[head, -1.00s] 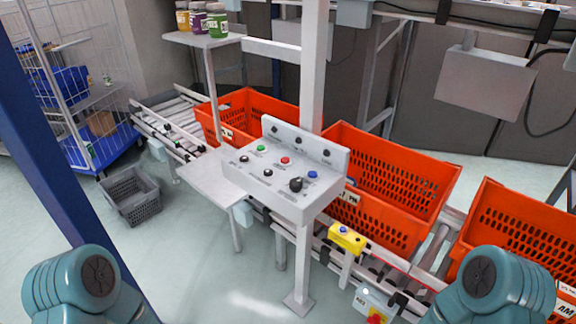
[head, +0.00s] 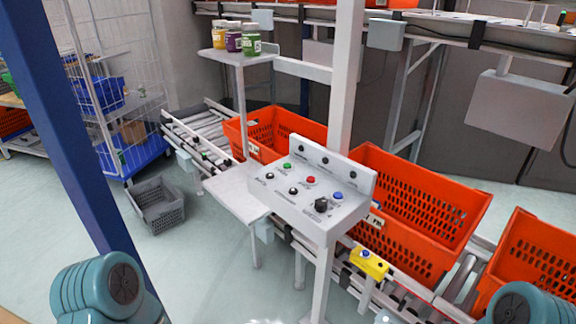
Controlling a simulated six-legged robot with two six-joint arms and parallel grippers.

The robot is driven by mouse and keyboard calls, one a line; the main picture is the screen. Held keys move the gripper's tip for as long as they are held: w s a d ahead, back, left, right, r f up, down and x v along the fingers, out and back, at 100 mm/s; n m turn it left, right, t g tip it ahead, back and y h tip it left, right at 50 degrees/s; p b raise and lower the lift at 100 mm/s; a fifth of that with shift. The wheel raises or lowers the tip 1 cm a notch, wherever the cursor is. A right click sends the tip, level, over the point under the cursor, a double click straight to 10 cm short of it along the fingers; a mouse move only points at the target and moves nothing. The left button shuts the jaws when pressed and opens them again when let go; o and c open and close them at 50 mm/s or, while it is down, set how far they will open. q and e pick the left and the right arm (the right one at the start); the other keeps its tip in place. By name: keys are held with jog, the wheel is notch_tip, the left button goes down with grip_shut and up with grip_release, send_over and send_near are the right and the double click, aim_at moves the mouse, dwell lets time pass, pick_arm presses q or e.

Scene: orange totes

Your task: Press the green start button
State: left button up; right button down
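The green start button (head: 287,166) sits on the upper left of the sloped top of a grey control box (head: 318,222). A red button (head: 311,180) and a blue button (head: 338,196) are to its right. Black buttons and a black rotary knob (head: 321,205) are lower on the same face. Nothing covers the green button. Teal parts of my two arms show at the bottom left and bottom right corners, well apart from the box. Neither gripper is in view.
Orange totes (head: 416,192) stand on the roller conveyor behind the box. A small yellow box (head: 370,263) with a blue button is at lower right. A grey post (head: 345,80) rises behind the panel. A blue post (head: 75,150) stands at left. A grey crate (head: 157,204) lies on the floor.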

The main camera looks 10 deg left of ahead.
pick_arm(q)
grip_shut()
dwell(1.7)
